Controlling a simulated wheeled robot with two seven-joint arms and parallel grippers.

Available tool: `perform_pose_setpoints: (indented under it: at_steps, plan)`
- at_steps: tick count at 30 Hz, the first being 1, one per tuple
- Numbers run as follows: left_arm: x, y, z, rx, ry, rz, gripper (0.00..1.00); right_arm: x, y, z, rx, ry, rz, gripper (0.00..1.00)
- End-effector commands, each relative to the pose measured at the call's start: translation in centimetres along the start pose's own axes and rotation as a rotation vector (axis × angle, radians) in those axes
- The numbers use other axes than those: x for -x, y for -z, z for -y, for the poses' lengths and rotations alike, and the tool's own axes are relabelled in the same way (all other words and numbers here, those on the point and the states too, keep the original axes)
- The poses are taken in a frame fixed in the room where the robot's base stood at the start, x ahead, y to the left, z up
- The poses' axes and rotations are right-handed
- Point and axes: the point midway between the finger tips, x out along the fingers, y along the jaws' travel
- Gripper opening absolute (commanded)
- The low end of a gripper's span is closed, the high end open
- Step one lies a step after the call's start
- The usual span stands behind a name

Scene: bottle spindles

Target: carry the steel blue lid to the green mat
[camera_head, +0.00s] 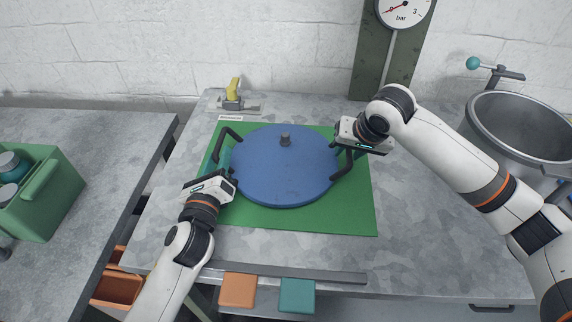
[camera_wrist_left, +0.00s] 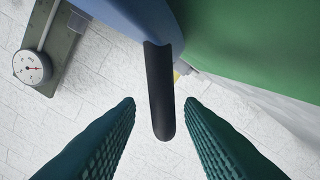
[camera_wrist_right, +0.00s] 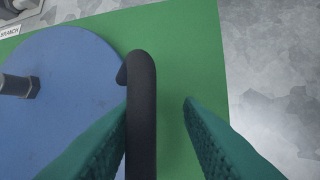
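The steel blue lid (camera_head: 275,180), a round disc with a dark knob (camera_head: 285,139) and two black side handles, lies flat over the green mat (camera_head: 330,220); the mat shows all around it. My left gripper (camera_head: 226,160) is at the left handle (camera_head: 222,145). In the left wrist view that handle (camera_wrist_left: 160,95) stands between the spread teal fingers, clear of both. My right gripper (camera_head: 345,155) is at the right handle (camera_head: 347,170). In the right wrist view this handle (camera_wrist_right: 142,115) is between the spread fingers, close to the left one, with a gap to the other.
A large steel pot (camera_head: 520,125) stands at the right. A yellow-handled valve (camera_head: 233,95) is at the back edge, and a pressure gauge (camera_head: 403,12) behind. A green crate (camera_head: 45,195) sits on the left bench. Orange (camera_head: 238,290) and teal (camera_head: 297,295) blocks are at the front edge.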

Motion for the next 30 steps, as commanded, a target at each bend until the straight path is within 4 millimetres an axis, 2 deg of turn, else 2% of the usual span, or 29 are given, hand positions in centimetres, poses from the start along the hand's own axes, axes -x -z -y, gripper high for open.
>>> perform_pose_setpoints:
  at_steps: [1, 6, 11, 14, 17, 24, 30]
  plan:
    - [0.9, 0.1, -0.1, -0.001, -0.002, -0.004, 0.34, -0.2, 0.1, 0.1, 0.0, 0.002, -0.002, 0.34]
    - [3.0, 1.2, -0.6, -0.002, -0.01, -0.023, 0.34, -0.1, 0.1, 0.0, 0.0, 0.002, -0.004, 0.34]
    - [3.9, 1.7, -0.9, -0.003, -0.014, -0.032, 0.34, 0.1, 0.1, 0.0, 0.001, 0.001, -0.004, 0.34]
    - [4.1, 1.9, -1.0, -0.003, -0.015, -0.035, 0.34, 0.9, 0.0, 0.0, 0.0, 0.001, -0.002, 0.34]
    - [4.1, 1.9, -1.0, -0.003, -0.015, -0.036, 0.34, 2.5, -0.1, 0.0, 0.0, 0.0, 0.0, 0.34]
    - [4.0, 2.0, -1.0, -0.003, -0.016, -0.037, 0.34, 7.7, -0.1, 0.0, 0.0, 0.0, 0.002, 0.34]
    - [4.0, 2.0, -1.1, -0.003, -0.016, -0.037, 0.34, 10.9, 0.0, 0.1, -0.001, 0.0, 0.002, 0.34]
